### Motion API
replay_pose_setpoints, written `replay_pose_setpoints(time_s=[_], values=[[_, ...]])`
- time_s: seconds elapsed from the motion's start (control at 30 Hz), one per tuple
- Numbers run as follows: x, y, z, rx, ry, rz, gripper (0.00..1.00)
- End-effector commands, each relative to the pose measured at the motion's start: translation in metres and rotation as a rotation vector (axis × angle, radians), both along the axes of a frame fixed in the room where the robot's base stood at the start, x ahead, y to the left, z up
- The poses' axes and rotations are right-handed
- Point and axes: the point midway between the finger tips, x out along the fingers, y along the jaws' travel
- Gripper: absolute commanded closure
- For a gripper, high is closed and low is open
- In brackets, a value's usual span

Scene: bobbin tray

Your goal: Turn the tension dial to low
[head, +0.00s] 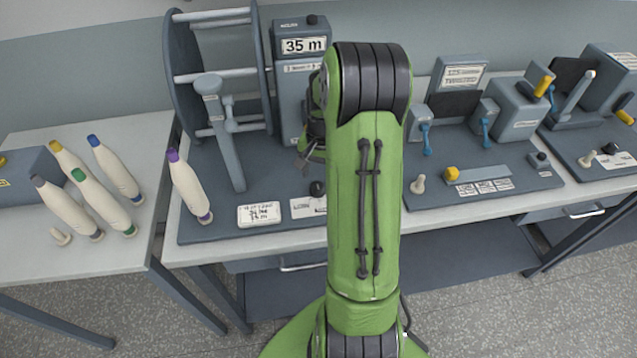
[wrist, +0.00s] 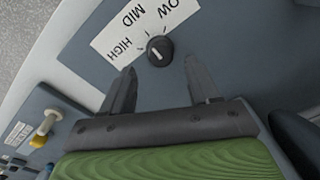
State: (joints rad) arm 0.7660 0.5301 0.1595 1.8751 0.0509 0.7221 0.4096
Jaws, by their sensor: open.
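The tension dial (wrist: 158,49) is a small round black knob with a white pointer line, on a grey base. Beside it a white label card (wrist: 120,32) reads HIGH, MID and LOW, with LOW partly cut off at the top edge. I cannot tell for certain which word the pointer faces. In the head view the dial (head: 318,188) shows at the left edge of my green arm. My gripper (wrist: 160,68) is open and empty, its two fingers apart on either side below the dial, not seen touching it. In the head view my arm hides most of the gripper (head: 304,160).
A grey winder with a large reel (head: 183,75) and a 35 m display (head: 303,46) stands behind the dial. A purple-tipped bobbin (head: 188,188) is to its left, with several more bobbins on the left table. Another station with a yellow knob (head: 451,173) is to the right.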

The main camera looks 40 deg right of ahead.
Motion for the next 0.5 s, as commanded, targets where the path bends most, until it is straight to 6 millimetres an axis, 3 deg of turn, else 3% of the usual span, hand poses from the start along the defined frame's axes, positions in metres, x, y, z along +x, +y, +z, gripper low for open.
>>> replay_pose_setpoints(time_s=[0.03,0.2,0.5], values=[[0.000,0.001,-0.013,0.004,0.003,0.001,0.39],[0.001,0.001,-0.038,0.002,0.001,0.001,0.39],[0.002,0.001,-0.042,0.000,-0.001,0.001,0.39]])
